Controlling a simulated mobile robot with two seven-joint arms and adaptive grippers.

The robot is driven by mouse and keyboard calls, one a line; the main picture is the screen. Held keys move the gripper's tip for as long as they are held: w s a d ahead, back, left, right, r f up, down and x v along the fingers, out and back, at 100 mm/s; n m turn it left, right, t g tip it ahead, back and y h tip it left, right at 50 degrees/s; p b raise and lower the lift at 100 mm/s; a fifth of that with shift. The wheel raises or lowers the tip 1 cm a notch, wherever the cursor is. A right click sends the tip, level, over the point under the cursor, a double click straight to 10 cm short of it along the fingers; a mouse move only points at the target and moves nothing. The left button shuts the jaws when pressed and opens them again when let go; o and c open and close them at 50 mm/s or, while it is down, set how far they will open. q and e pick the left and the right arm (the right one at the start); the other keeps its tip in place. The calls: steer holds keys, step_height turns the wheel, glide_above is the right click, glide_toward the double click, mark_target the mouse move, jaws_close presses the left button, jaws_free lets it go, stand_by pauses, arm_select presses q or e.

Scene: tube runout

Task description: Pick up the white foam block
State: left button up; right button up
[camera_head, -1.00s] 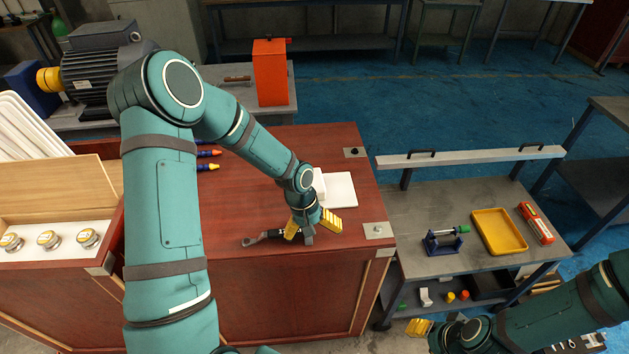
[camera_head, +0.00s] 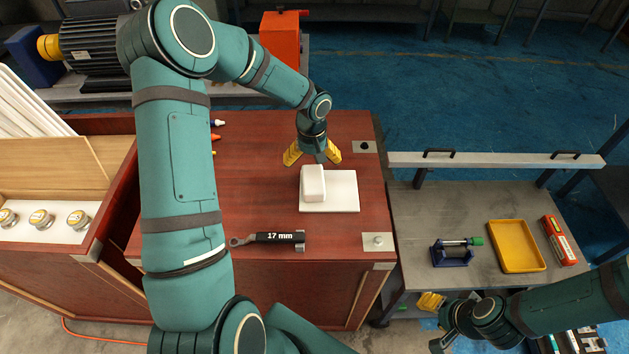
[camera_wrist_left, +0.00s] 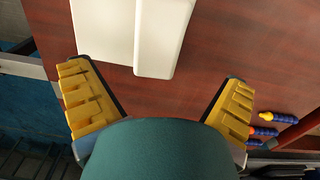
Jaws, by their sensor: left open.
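The white foam block (camera_head: 313,183) lies on the left part of a flat white pad (camera_head: 343,193) on the red-brown wooden cabinet top. My left gripper (camera_head: 312,155) is open and empty, just beyond the block's far end, with its yellow fingers spread wider than the block. In the left wrist view the block (camera_wrist_left: 162,38) shows at the top, ahead of the space between the open fingers (camera_wrist_left: 160,100), and the pad (camera_wrist_left: 100,25) lies beside it. My right gripper (camera_head: 438,318) is at the lower right, away from the block; its opening is unclear.
A wrench marked 17 mm (camera_head: 272,238) lies on the cabinet top nearer the front edge. A grey bench at the right holds a yellow tray (camera_head: 517,247) and a blue vise (camera_head: 452,254).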

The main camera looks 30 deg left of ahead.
mark_target(313, 178)
arm_select(q)
step_height(313, 178, down, 4)
steer(key=shift+w+r, duration=0.1)
steer(key=shift+d+f, duration=0.15)
steer(key=shift+f, duration=2.6)
steer(key=c, duration=1)
